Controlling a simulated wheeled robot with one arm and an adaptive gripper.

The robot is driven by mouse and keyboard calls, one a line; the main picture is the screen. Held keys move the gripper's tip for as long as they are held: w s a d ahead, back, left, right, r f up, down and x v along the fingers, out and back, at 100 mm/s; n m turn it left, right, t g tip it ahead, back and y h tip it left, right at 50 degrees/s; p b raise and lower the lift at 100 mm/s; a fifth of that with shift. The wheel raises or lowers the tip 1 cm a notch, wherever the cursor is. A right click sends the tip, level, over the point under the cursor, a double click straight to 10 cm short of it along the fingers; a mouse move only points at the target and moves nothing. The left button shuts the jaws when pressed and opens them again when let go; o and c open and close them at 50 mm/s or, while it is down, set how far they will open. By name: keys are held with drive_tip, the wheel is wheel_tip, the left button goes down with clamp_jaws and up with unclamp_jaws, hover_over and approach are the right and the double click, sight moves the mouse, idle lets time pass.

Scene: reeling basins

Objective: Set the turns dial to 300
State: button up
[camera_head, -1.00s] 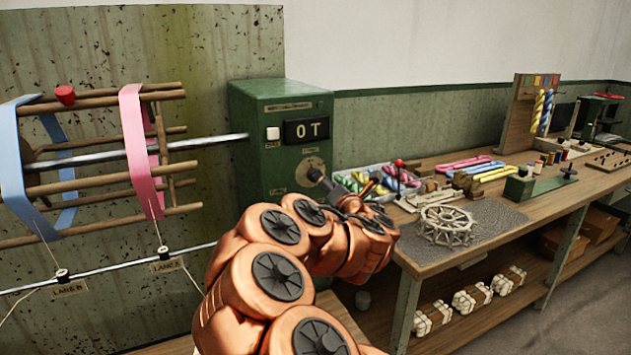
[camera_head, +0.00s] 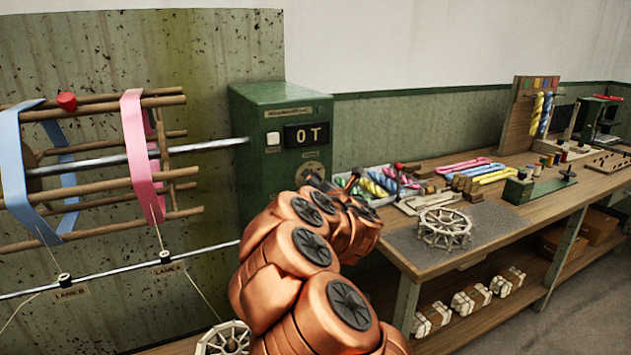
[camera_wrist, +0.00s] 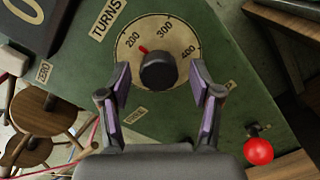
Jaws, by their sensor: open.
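The turns dial is a round cream plate (camera_wrist: 185,42) marked 200, 300 and 400 with a black knob (camera_wrist: 158,72) in its middle. The knob's red pointer (camera_wrist: 143,49) points close to the 200 mark, slightly on the 300 side. My gripper (camera_wrist: 160,80) is open, with one finger at each side of the knob and visible gaps between. In the head view, the dial plate (camera_head: 313,168) shows only in part on the green box (camera_head: 258,130); my arm hides the rest, and my fingers are hard to make out there. The box display (camera_head: 307,135) reads 0T.
A red ball handle (camera_wrist: 258,151) is at the lower right of the wrist view. Left of the box, a wooden reel (camera_head: 180,172) carries blue and pink bands. A workbench (camera_head: 455,262) with skeins and tools stands at right.

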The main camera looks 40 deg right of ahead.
drive_tip(key=shift+w, duration=0.15)
drive_tip(key=c, duration=1.1)
